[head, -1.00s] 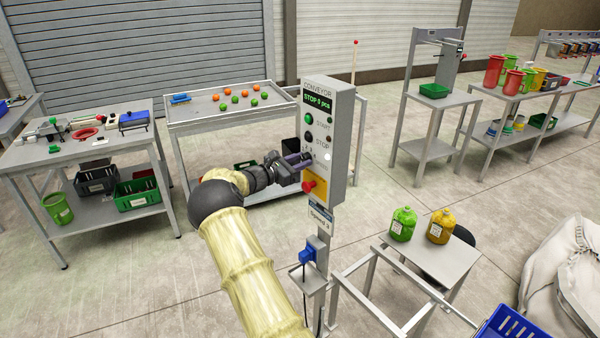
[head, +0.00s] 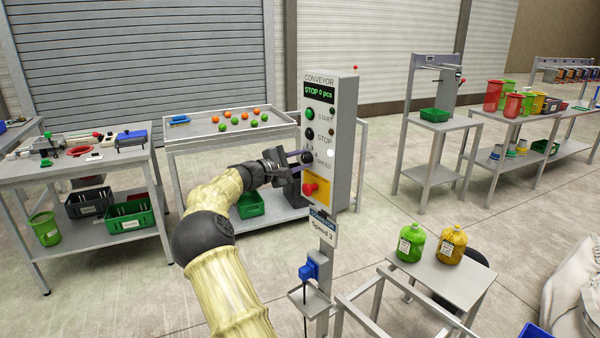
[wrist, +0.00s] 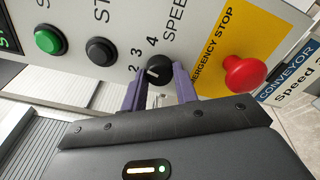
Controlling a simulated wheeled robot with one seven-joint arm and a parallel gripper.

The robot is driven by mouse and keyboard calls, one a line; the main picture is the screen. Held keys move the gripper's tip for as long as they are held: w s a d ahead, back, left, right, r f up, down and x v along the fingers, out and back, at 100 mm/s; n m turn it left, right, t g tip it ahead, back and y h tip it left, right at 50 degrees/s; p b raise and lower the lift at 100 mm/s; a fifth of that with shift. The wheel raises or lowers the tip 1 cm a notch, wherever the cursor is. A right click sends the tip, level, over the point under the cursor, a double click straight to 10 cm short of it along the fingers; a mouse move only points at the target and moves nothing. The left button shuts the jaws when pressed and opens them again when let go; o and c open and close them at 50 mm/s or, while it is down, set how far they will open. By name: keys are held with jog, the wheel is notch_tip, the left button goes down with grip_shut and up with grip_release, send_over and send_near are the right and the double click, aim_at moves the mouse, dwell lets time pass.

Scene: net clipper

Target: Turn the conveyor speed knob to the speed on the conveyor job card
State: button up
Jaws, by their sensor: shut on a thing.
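The grey conveyor control box (head: 342,130) stands on a post and its display reads "STOP 0 pcs". The black speed knob (wrist: 158,68) has a white pointer mark, with the numbers 2, 3 and 4 visible beside it. Its pointer lies on the 2–3 side, but I cannot read the exact setting. My gripper (wrist: 159,88) has its two purple fingers around the knob and is shut on it; in the head view it reaches the box from the left. The job card (head: 322,229) below the box reads "Speed 3".
The red emergency stop button (wrist: 245,76) sits on a yellow plate right beside the knob. The green start button (wrist: 47,39) and black stop button (wrist: 100,51) are on the other side. A blue plug box (head: 308,271) is on the post below.

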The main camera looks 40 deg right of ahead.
jog(key=shift+a+f+m+b, duration=0.1)
jog(key=shift+f+m+b, duration=0.1)
jog(key=shift+m+b, duration=0.35)
jog(key=o, duration=1)
jog(key=shift+r, duration=0.15)
jog(key=a+b, duration=0.1)
jog(key=a, duration=1.6)
jog(key=shift+w+a, duration=0.1)
jog(key=shift+a, duration=0.1)
